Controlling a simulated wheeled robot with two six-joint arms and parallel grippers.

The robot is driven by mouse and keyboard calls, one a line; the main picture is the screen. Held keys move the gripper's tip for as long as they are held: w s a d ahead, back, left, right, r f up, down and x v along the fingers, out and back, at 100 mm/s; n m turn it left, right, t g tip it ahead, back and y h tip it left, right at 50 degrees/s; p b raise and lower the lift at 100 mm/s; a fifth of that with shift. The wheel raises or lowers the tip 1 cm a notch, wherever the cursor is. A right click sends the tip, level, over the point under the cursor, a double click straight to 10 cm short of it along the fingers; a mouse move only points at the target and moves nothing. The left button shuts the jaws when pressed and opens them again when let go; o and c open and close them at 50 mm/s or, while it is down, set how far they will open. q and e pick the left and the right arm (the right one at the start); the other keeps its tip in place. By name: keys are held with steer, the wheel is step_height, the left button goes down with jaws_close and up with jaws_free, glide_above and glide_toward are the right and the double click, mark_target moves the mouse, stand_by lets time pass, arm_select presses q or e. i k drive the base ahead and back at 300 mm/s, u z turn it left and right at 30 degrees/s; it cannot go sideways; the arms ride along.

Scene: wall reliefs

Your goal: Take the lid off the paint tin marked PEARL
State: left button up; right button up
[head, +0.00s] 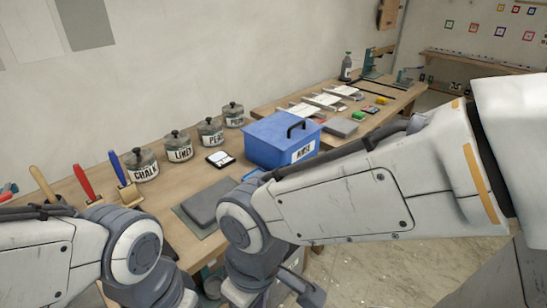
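The tin whose label appears to read PEARL (213,137) stands upright on the wooden bench (70,188) against the wall. Its dark knobbed lid (210,123) is on it. It is third from the left in a row of similar lidded tins: CHALK (145,172) and LINEN (178,152) to its left, and one (234,121) with an unclear label to its right. My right gripper (302,292) shows only in part at the bottom, low in front of the bench and far from the tins. My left arm bends down at lower left; its gripper is out of frame.
A blue box (268,150) with a black handle stands right of the tins. A small black-and-white item (220,158) lies before them. A grey slab (214,202) lies nearer. Brush-like tools (82,182) stand at left.

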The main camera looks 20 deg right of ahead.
mark_target(210, 124)
steer(key=z, duration=1.9)
steer(key=i, duration=1.7)
steer(key=u, duration=2.85)
